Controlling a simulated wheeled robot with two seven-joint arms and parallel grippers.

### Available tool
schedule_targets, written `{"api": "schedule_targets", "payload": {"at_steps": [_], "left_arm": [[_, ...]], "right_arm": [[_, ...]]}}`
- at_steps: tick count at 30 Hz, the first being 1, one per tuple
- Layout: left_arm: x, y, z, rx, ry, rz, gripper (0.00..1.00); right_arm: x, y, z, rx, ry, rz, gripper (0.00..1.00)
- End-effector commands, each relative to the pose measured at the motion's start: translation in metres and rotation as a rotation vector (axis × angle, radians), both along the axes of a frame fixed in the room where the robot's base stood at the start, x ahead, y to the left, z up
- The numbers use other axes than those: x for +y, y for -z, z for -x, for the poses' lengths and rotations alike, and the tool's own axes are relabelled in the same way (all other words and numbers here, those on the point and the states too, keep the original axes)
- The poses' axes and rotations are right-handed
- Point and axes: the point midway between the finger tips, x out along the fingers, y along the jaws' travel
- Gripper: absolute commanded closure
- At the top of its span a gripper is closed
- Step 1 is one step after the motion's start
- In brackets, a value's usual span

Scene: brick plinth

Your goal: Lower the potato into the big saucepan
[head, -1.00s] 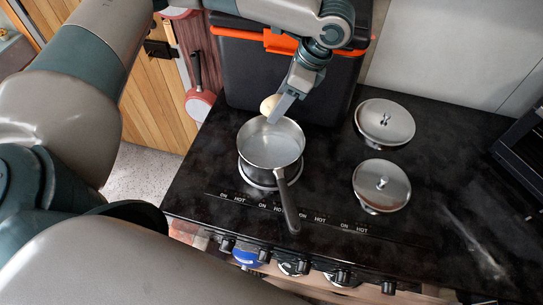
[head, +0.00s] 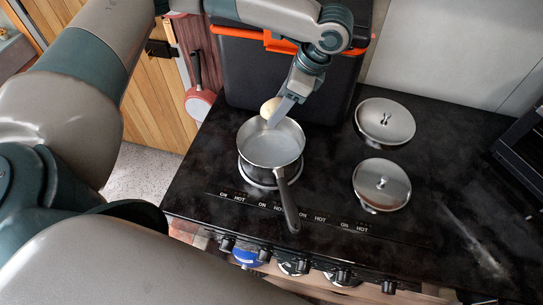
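The big saucepan (head: 271,144) is a grey metal pan on a round hob of the black cooktop, its dark handle pointing toward the front. It looks empty inside. The potato (head: 269,108) is small, pale and round. My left gripper (head: 276,113), its arm looping in from the left and over the top, is shut on the potato. It holds the potato at the saucepan's far rim in the picture; the exact height above the rim is hard to tell. The far finger is partly hidden. My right gripper is not in view.
Two round metal lids (head: 384,121) (head: 381,185) lie right of the saucepan on the black cooktop (head: 440,190). A black case with orange trim (head: 240,70) stands close behind. A red pan (head: 199,103) hangs at left. Control knobs line the front.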

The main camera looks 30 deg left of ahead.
Motion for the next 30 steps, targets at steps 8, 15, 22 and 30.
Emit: {"api": "schedule_targets", "payload": {"at_steps": [8, 15, 22, 30], "left_arm": [[0.000, 0.012, 0.000, 0.000, 0.000, 0.000, 0.68], [0.000, 0.022, 0.000, 0.000, 0.000, 0.000, 0.68], [0.000, 0.031, 0.000, 0.000, 0.000, 0.000, 0.68], [0.000, 0.043, 0.000, 0.000, 0.000, 0.000, 0.68]], "right_arm": [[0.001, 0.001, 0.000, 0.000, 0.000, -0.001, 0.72], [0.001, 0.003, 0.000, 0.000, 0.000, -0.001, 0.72], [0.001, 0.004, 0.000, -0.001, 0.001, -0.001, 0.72], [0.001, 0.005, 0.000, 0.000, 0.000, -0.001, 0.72]]}}
